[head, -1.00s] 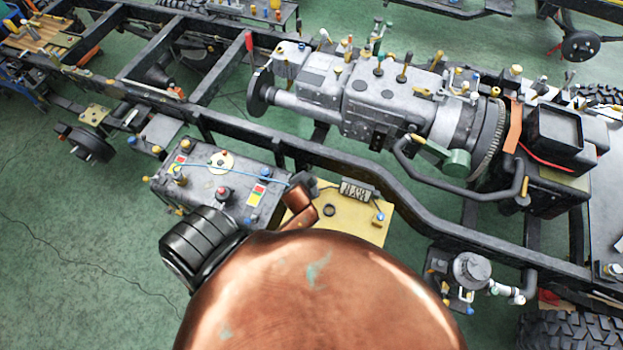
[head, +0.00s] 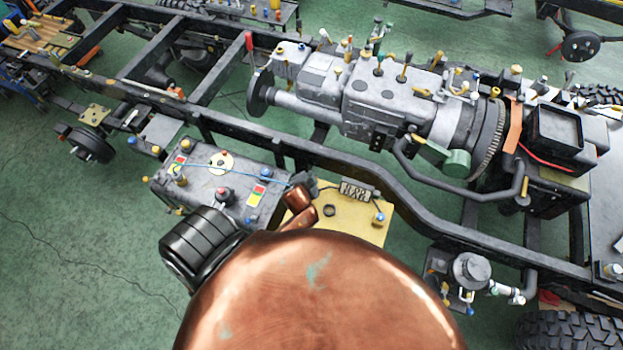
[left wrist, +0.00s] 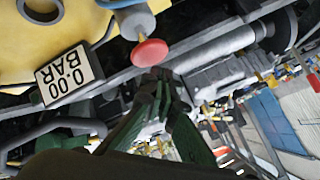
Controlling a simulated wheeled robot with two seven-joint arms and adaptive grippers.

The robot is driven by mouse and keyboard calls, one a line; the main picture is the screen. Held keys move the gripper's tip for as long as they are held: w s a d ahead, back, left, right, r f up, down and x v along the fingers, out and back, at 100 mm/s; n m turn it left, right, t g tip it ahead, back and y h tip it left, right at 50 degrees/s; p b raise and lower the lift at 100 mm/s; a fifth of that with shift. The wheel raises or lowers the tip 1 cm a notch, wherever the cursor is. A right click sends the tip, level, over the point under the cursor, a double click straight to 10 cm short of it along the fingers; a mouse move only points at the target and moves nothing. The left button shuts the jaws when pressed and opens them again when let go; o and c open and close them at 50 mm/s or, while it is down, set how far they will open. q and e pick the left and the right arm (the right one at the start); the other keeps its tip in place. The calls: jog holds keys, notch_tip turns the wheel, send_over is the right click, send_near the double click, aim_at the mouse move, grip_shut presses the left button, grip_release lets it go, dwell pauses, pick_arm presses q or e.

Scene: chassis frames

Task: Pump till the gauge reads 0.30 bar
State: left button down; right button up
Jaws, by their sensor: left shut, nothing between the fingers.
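The gauge shows in the left wrist view (left wrist: 68,74) as a white plate reading 0.00 BAR. It also shows in the head view (head: 357,190), too small to read surely. Beside it in the left wrist view is a pump-like grey cylinder (left wrist: 137,22) with a blue collar and a round red knob (left wrist: 149,53). My left gripper (left wrist: 158,78) is shut and empty, its dark fingertips close to the knob; I cannot tell whether they touch. In the head view my left gripper (head: 303,181) is at the yellow plate's upper left, where my copper arm hides much. My right gripper is not in view.
The yellow plate (head: 352,222) carries a dark ring (head: 329,211) and a blue-topped fitting (head: 379,219). A grey box (head: 205,180) with knobs stands to the left. The black chassis rail (head: 400,190) and the grey gearbox (head: 390,100) lie behind.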

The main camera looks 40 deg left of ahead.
pick_arm(q)
jog(key=shift+f, duration=0.35)
jog(key=shift+s+f+b, duration=0.1)
jog(key=shift+f+b, duration=0.75)
jog(key=shift+f, duration=0.4)
dwell(1.1)
jog(key=shift+r, duration=0.1)
jog(key=shift+r+p, duration=1.5)
jog(key=shift+p, duration=0.45)
jog(key=shift+r, duration=0.15)
notch_tip(320, 180, up, 5)
jog(key=p, duration=0.5)
jog(key=shift+f, duration=0.2)
